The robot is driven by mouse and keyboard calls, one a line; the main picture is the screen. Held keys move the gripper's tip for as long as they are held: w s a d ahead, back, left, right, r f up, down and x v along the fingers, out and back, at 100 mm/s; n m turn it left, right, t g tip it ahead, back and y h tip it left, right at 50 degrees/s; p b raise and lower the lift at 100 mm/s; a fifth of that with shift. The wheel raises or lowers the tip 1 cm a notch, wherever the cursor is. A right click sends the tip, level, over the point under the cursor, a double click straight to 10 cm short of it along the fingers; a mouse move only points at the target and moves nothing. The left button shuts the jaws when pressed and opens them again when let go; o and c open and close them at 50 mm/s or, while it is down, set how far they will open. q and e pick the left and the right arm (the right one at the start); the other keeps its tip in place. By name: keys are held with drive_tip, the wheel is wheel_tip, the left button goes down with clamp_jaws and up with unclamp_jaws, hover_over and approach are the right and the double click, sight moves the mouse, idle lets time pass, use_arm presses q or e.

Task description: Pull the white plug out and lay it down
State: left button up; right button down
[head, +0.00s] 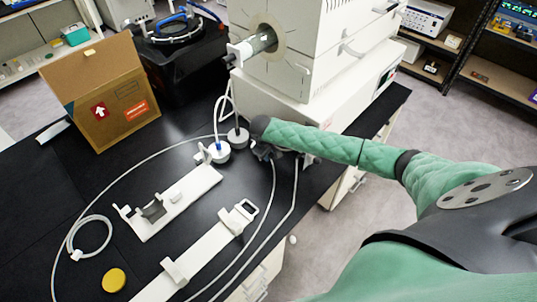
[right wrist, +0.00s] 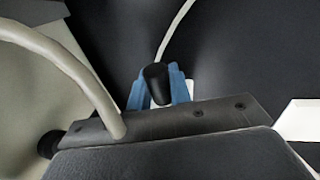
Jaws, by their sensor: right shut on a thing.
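My right gripper (head: 265,152) is low beside the front of the white machine, at the black table's right part, its fingers mostly hidden by my green-sleeved arm in the head view. In the right wrist view its blue fingers (right wrist: 160,92) are closed around a dark rounded piece (right wrist: 155,80) with a pale cable (right wrist: 173,35) running up from it. A small white part, seemingly the white plug (right wrist: 187,88), shows beside the fingers. Whether the plug is seated in anything is hidden. My left gripper is not in view.
The white machine (head: 320,80) stands behind. White cables (head: 273,200) run forward over the table. A cardboard box (head: 100,92), white fixtures (head: 172,200) and a yellow disc (head: 114,280) lie left.

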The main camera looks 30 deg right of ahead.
drive_tip(key=shift+f, duration=0.2)
drive_tip(key=shift+f, duration=0.6)
drive_tip(key=c, duration=1.2)
unclamp_jaws()
drive_tip(key=shift+s+r, duration=0.1)
drive_tip(key=shift+r, duration=0.05)
drive_tip(key=shift+p+v, duration=0.45)
drive_tip(key=shift+v, duration=3.45)
